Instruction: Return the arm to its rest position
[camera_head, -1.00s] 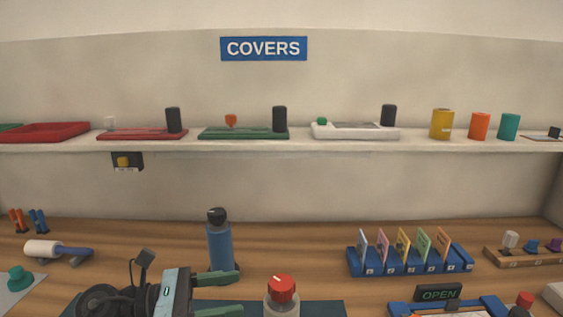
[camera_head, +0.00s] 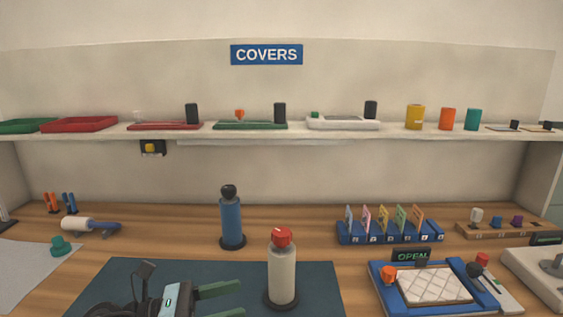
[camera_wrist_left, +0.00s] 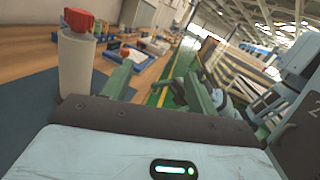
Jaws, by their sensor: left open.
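My left gripper (camera_head: 232,299) is at the lower edge of the head view, over the dark blue mat (camera_head: 120,272). Its two green fingers are apart with nothing between them, and they point right. A white bottle with a red cap (camera_head: 282,275) stands upright just right of the fingertips. In the left wrist view my open fingers (camera_wrist_left: 158,88) have a clear gap between them, and the same bottle (camera_wrist_left: 76,68) stands to their left. My right gripper is not seen.
A blue bottle (camera_head: 231,220) stands behind the mat. A blue-framed tray with a quilted white pad (camera_head: 432,286) lies right, near an OPEN sign (camera_head: 411,256). A card rack (camera_head: 390,236) is behind it. A shelf (camera_head: 250,133) runs along the wall.

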